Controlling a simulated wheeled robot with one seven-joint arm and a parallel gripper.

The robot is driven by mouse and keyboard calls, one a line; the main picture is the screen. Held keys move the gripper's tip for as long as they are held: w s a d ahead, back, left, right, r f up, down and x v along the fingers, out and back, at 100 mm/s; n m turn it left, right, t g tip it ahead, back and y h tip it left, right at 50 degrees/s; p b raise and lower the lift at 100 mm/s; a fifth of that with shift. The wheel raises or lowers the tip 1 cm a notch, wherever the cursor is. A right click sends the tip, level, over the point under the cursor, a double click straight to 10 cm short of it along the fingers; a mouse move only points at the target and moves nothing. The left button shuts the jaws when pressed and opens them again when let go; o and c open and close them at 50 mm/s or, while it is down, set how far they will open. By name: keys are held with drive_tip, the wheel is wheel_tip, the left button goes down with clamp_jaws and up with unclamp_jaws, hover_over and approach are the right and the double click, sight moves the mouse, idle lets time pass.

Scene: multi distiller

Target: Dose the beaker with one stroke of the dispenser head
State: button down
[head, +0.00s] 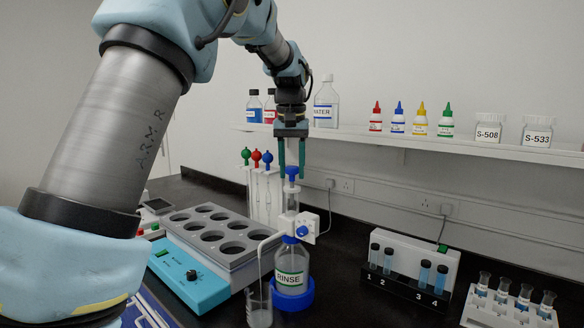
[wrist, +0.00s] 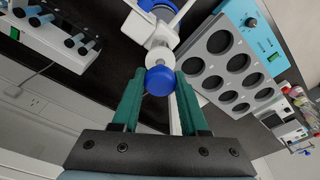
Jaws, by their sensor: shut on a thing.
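The bottle labelled RINSE (head: 291,262) stands in a blue ring base (head: 294,298) and carries a white dispenser with a blue dispenser head (head: 292,171) on top. The head also shows in the wrist view (wrist: 160,80). My gripper (head: 292,177) points down from above, shut on the dispenser head with one green finger on each side. The glass beaker (head: 259,311) stands left of the bottle, below the end of the white spout (head: 262,243). The beaker is cut off at the bottom of the head view, and I cannot tell whether it holds liquid.
A grey rack with round wells (head: 208,232) on a turquoise unit (head: 187,280) stands left of the bottle. Pipettes (head: 256,186) hang behind. A vial rack (head: 410,272) and a tube rack (head: 512,305) stand right. A wall shelf (head: 400,141) holds bottles. Dark bench is clear between bottle and vial rack.

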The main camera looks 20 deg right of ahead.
drive_tip(key=shift+f+b, duration=0.45)
drive_tip(key=shift+f, duration=0.4)
drive_tip(key=shift+c, duration=1.7)
unclamp_jaws()
